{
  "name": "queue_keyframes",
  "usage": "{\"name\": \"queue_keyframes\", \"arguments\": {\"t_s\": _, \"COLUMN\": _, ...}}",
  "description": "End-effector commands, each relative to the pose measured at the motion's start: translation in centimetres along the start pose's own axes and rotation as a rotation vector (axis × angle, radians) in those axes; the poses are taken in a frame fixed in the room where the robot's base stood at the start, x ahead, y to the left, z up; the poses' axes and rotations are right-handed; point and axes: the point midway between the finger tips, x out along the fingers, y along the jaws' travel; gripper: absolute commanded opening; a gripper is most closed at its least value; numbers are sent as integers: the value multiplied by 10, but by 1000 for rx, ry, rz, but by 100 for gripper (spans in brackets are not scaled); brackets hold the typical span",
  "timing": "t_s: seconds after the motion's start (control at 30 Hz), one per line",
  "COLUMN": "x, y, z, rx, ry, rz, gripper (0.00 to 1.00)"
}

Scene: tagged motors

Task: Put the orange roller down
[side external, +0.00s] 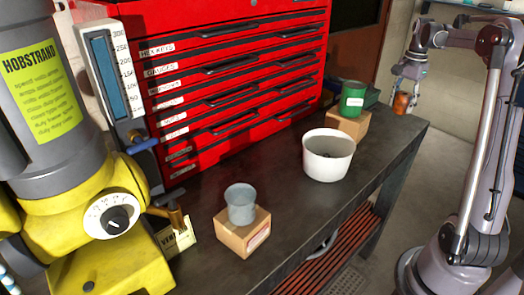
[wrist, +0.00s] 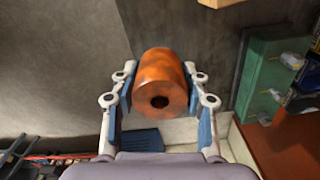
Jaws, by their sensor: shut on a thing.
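The orange roller (side external: 401,103) is a short, mottled orange-brown cylinder with a dark hole in its end. My gripper (side external: 407,82) is shut on it and holds it up near the far right end of the dark workbench (side external: 390,130). In the wrist view the roller (wrist: 160,72) sits between the two blue-padded fingers (wrist: 162,90), its holed end facing the camera. I cannot tell whether it hangs over the bench top or just past its edge.
On the bench, a green can (side external: 352,98) stands on a cardboard box (side external: 347,125), and a grey cup (side external: 240,204) on another (side external: 243,235). A white tub (side external: 327,157) stands between them. A red tool chest (side external: 225,80) lines the back. Bare bench top surrounds the tub.

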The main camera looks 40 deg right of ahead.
Motion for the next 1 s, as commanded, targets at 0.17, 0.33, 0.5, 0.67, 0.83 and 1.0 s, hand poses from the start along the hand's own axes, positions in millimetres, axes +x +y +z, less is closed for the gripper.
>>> {"name": "queue_keyframes", "arguments": {"t_s": 0.17, "x": -6, "y": 12, "z": -65, "rx": 311, "ry": 0, "rz": 1, "gripper": 0}}
{"name": "queue_keyframes", "arguments": {"t_s": 0.33, "x": -10, "y": 22, "z": -101, "rx": 495, "ry": 1, "rz": 2, "gripper": 0}}
{"name": "queue_keyframes", "arguments": {"t_s": 0.5, "x": -10, "y": 25, "z": -114, "rx": 569, "ry": 1, "rz": 2, "gripper": 0}}
{"name": "queue_keyframes", "arguments": {"t_s": 0.67, "x": 1, "y": 6, "z": -109, "rx": 574, "ry": 0, "rz": 1, "gripper": 0}}
{"name": "queue_keyframes", "arguments": {"t_s": 0.83, "x": 20, "y": -23, "z": -100, "rx": 574, "ry": 0, "rz": 1, "gripper": 0}}
{"name": "queue_keyframes", "arguments": {"t_s": 1.0, "x": 38, "y": -52, "z": -91, "rx": 572, "ry": 0, "rz": 1, "gripper": 0}}
